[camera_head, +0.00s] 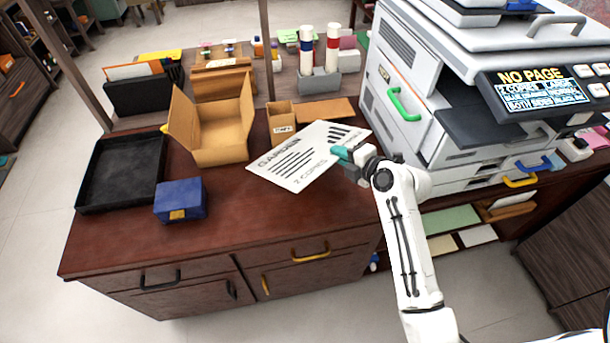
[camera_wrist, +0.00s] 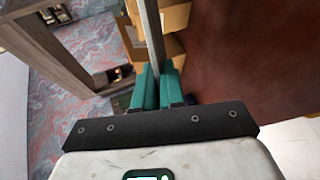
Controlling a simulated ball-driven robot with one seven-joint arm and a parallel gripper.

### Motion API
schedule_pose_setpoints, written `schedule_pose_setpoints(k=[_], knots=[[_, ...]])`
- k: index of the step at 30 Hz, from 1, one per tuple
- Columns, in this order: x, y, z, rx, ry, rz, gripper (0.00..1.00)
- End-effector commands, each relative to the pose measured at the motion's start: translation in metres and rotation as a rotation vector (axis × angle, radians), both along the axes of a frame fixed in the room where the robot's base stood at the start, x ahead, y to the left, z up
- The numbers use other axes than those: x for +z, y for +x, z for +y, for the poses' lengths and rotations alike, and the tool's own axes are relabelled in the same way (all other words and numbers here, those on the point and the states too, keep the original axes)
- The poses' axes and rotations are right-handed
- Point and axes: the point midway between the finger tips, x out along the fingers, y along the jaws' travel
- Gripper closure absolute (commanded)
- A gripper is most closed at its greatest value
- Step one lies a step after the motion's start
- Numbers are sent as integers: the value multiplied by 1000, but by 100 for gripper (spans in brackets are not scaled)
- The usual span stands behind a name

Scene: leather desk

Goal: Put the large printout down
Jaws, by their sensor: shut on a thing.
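The large printout (camera_head: 304,158) is a white sheet with black print reading "GARDEN" and "2 COPIES". It shows in the head view over the right part of the brown desk (camera_head: 240,225), tilted. My gripper (camera_head: 350,155), with teal fingers, is shut on its right edge. In the wrist view the teal fingers (camera_wrist: 157,88) are closed on the sheet, seen edge-on as a thin grey strip (camera_wrist: 152,35). I cannot tell exactly how far the sheet is above the desk.
An open cardboard box (camera_head: 222,135), a small carton (camera_head: 281,120), a black tray (camera_head: 120,172) and a blue box (camera_head: 180,200) stand on the desk. The copier (camera_head: 440,90), reading "NO PAGE", stands at right. The desk's front middle is clear.

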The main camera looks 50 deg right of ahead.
Motion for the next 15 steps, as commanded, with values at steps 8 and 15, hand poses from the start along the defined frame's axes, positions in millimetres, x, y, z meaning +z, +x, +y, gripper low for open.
schedule_pose_setpoints(k=[8, 15], knots=[[-7, -4, -6, -1, 2, 10, 100], [-33, -4, -6, -3, 2, 10, 100]])
